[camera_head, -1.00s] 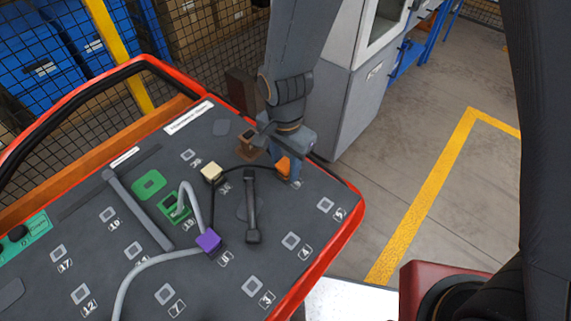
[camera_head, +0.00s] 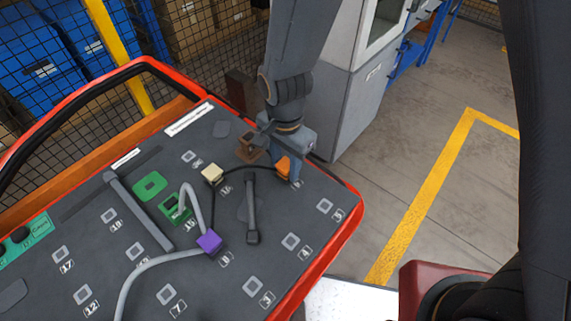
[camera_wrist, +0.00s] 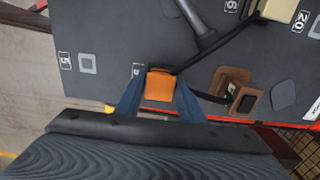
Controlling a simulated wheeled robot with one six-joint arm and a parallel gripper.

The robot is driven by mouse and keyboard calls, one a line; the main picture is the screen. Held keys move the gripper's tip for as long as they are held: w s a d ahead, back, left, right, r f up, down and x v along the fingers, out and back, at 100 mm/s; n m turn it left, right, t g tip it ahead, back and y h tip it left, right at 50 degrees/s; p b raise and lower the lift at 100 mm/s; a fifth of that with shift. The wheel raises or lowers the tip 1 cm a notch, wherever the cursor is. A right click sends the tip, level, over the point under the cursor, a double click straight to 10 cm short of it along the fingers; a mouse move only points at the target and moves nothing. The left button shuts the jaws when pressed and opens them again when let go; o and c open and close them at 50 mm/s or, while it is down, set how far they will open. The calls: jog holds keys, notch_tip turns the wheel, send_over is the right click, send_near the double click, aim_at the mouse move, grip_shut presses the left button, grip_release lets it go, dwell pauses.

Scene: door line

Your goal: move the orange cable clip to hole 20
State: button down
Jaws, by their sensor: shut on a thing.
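The orange cable clip (camera_head: 284,165) is between the fingers of my gripper (camera_wrist: 160,100), near the right end of the dark board. In the wrist view the orange clip (camera_wrist: 160,87) sits between the two blue fingers, which are shut on it. A black cable runs from it to the cream clip (camera_head: 212,173). I cannot tell whether the clip is seated or just above the board. Hole 20 (camera_head: 189,156) is an empty square, left of and beyond the cream clip; in the wrist view it shows at the right edge (camera_wrist: 315,29).
A brown block (camera_head: 249,149) stands close to my gripper. A dark grey bar (camera_head: 252,210) lies in front of it. A long grey bar (camera_head: 137,210) lies farther left. A red rim edges the board.

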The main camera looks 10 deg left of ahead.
aim_at(285, 164)
jog(key=shift+r+p, duration=3.15)
jog(key=shift+r, duration=0.4)
